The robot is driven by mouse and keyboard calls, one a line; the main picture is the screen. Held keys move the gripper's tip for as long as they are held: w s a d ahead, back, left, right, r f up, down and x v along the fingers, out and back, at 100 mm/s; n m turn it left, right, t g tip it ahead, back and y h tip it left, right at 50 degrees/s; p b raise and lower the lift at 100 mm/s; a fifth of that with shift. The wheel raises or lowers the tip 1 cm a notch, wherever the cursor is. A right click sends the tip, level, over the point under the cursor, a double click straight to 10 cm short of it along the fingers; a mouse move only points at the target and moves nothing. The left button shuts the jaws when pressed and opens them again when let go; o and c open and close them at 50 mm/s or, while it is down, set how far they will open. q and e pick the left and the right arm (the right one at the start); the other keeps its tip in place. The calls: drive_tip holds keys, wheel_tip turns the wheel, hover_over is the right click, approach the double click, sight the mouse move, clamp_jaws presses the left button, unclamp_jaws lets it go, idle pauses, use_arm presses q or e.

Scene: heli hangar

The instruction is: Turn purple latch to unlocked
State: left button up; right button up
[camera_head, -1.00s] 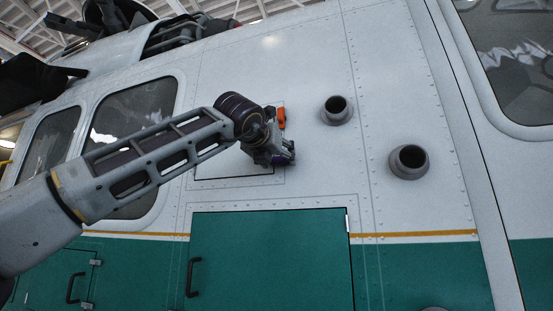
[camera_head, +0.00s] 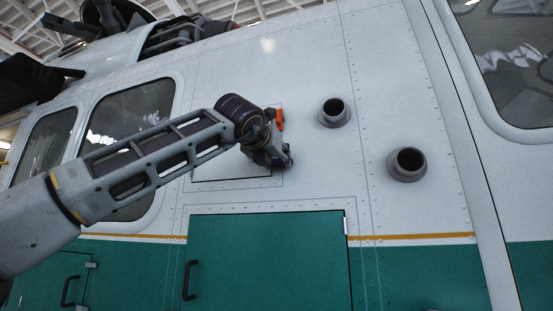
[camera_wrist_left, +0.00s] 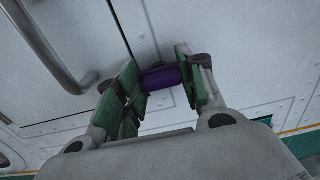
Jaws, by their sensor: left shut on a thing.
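The purple latch (camera_wrist_left: 160,79) sits between the green-padded fingers of my left gripper (camera_wrist_left: 162,83) in the left wrist view. The gripper is shut on it, against the white helicopter panel. In the head view my left gripper (camera_head: 274,156) is at the right edge of a small panel outline, and only a bit of purple shows by its fingertips. An orange latch (camera_head: 279,119) is just above the gripper. My right gripper is not in view.
Two dark round pipe openings (camera_head: 335,112) (camera_head: 407,163) stick out of the hull to the right. A green door (camera_head: 270,260) with a black handle (camera_head: 190,280) lies below. A grey curved handle (camera_wrist_left: 50,45) shows in the left wrist view.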

use_arm(q)
drive_tip(key=shift+m, duration=0.5)
drive_tip(key=shift+s+d+f+m+p, duration=0.15)
drive_tip(key=shift+m+p, duration=0.8)
drive_tip(key=shift+m, duration=3.3)
drive_tip(key=shift+w+d+f+m+p, duration=0.15)
drive_tip(key=shift+m+p, duration=0.8)
drive_tip(key=shift+m, duration=3.3)
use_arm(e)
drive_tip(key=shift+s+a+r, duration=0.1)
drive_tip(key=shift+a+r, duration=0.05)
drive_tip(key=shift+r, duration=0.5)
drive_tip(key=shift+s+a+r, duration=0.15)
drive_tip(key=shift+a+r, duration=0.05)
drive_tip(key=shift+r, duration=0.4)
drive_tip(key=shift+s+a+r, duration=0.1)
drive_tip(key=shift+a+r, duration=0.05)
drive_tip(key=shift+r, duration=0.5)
use_arm(q)
drive_tip(key=shift+s, duration=0.1)
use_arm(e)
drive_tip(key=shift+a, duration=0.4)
use_arm(q)
drive_tip(key=o, duration=1)
